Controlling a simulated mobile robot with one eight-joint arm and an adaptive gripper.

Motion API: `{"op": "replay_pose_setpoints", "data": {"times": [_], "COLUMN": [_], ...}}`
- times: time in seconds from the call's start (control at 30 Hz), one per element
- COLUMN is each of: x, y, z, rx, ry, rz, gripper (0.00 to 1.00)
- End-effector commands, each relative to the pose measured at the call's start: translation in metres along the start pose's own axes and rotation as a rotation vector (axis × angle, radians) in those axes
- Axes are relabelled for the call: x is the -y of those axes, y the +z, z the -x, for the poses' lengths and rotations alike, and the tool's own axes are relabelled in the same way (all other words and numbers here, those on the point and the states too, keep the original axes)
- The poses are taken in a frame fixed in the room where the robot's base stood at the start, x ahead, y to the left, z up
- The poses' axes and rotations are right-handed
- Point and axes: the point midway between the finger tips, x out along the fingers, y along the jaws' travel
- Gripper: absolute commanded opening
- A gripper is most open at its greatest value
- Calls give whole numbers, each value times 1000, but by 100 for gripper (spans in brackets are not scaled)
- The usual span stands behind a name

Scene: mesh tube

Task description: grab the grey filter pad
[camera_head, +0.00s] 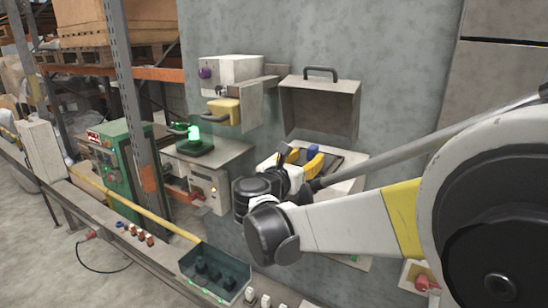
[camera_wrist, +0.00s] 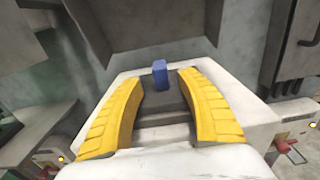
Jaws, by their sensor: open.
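A dark grey flat piece (camera_wrist: 162,103), which looks like the grey filter pad, lies in an open, light-rimmed box (camera_wrist: 210,62) on the wall. A small blue block (camera_wrist: 160,72) stands at its far edge. The blue block also shows in the head view (camera_head: 314,151). My gripper (camera_wrist: 161,84) is open, with its yellow fingers on either side of the grey piece. I cannot tell whether they touch it. In the head view my gripper (camera_head: 302,158) is over the box, and my arm hides much of the box's inside.
The box's lid (camera_head: 320,108) with a dark handle is raised above it. A green lamp (camera_head: 194,139) sits on a box lower left.

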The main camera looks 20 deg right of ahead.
Motion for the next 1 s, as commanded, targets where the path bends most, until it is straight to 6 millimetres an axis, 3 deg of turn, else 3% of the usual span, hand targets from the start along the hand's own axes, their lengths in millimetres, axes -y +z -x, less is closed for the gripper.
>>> {"op": "replay_pose_setpoints", "data": {"times": [0.2,0.5,0.53,0.67,1.0], "x": [3,2,2,2,2], "y": [1,-1,-1,-1,-1], "z": [-34,-40,-40,-40,-39], "rx": [0,-1,-1,-1,-1], "ry": [-2,0,0,0,0], "rz": [0,-1,-1,-1,-2], "gripper": [45,45,41,1,0]}}
